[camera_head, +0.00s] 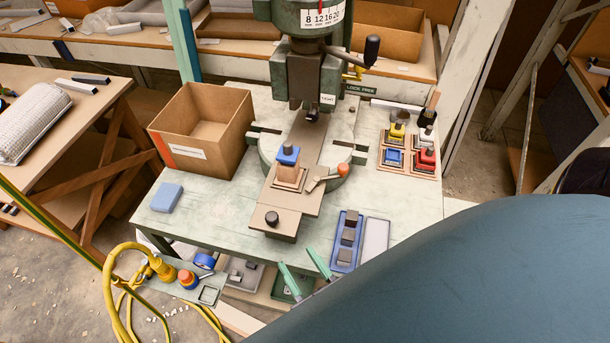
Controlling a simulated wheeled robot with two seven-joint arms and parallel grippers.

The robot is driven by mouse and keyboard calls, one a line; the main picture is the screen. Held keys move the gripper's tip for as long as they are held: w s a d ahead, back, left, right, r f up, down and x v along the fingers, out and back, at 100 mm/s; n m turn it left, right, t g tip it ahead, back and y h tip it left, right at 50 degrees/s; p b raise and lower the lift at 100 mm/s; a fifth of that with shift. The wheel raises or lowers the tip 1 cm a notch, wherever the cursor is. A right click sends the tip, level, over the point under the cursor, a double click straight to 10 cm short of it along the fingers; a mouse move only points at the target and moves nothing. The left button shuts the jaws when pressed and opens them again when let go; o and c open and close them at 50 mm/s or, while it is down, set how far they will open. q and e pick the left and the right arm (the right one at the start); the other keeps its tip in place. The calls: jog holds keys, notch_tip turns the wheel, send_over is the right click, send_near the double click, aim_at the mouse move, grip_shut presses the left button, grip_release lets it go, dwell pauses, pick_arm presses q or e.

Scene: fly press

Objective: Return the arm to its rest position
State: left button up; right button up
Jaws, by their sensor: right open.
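My right gripper (295,256) shows at the bottom centre as two pale green fingers spread apart, with nothing between them. It is at the front edge of the press table, left of the blue tray. My large blue-grey right arm (480,270) fills the lower right and hides what lies behind it. The green fly press (306,70) stands at the back centre, with a black-knobbed lever (371,50) at its right. On its bed, a blue-topped block (288,155) sits in a fixture, beside an orange-knobbed handle (343,169). My left gripper is not in view.
An open cardboard box (203,128) and a blue block (166,197) stand on the left of the table. A blue tray (345,243) with dark pieces and a grey tray (374,246) lie at the front right. Coloured pieces (409,147) sit behind. A yellow hose (112,290) hangs lower left.

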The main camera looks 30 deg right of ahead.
jog(key=shift+s, duration=0.6)
jog(key=s+f+n+g+y+b, duration=0.2)
jog(key=s+f+g, duration=0.15)
jog(key=f, duration=1.15)
jog(key=s+f+n+g+y+b, duration=0.2)
jog(key=f+g, duration=0.3)
jog(key=f, duration=0.9)
jog(key=s+d+f+g+h+b, duration=0.1)
jog(key=s+d+f+g, duration=0.3)
jog(key=s+f, duration=0.3)
jog(key=s+d+f+m+g+h+b, duration=0.1)
jog(key=s+d+f+g+h, duration=0.1)
jog(key=s+d+f+g, duration=0.2)
jog(key=s+d+f, duration=0.2)
jog(key=s+f, duration=0.2)
jog(key=f, duration=0.1)
jog(key=shift+d+f, duration=0.25)
jog(key=shift+f, duration=0.15)
